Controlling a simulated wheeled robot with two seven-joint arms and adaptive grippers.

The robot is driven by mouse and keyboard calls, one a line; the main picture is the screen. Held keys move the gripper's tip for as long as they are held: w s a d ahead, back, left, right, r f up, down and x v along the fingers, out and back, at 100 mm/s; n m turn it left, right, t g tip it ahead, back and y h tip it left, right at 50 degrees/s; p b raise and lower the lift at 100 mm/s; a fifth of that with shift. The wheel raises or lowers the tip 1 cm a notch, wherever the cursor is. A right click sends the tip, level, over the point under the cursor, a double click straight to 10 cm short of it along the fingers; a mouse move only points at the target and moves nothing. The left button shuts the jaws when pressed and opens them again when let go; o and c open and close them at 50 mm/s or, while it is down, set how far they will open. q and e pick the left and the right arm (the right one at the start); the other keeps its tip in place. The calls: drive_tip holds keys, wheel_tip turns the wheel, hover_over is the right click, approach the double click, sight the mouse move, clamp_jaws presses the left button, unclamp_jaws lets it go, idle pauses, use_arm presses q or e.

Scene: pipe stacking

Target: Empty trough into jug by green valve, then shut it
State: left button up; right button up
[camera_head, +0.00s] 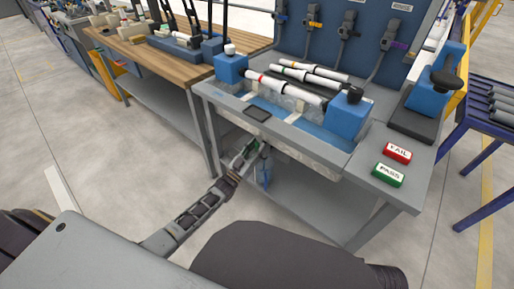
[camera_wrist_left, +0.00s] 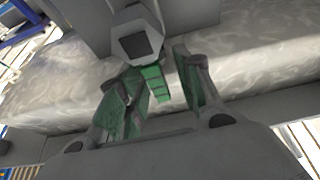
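The trough (camera_head: 283,119) is a clear-walled basin with bluish liquid, set into the front of the grey bench. My left gripper (camera_head: 254,149) is below its front edge. In the left wrist view my left gripper (camera_wrist_left: 160,95) has its green-padded fingers apart. A green valve handle (camera_wrist_left: 154,79) shows between them, beside a grey six-sided fitting (camera_wrist_left: 138,43) in front of the trough's wall (camera_wrist_left: 255,80). I cannot tell whether a finger touches the handle. A small blue item (camera_head: 265,176), perhaps the jug, hangs or stands under the gripper, partly hidden. My right gripper is not in view.
Red FAIL (camera_head: 397,153) and green PASS (camera_head: 388,174) buttons sit at the bench's right. A lower shelf (camera_head: 318,205) lies under the bench. The floor at left is clear.

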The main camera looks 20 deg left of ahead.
use_arm(q)
drive_tip(key=shift+s, duration=0.15)
drive_tip(key=v, duration=1.1)
drive_tip(key=shift+s+f, duration=0.25)
drive_tip(key=shift+s, duration=0.05)
idle(0.7)
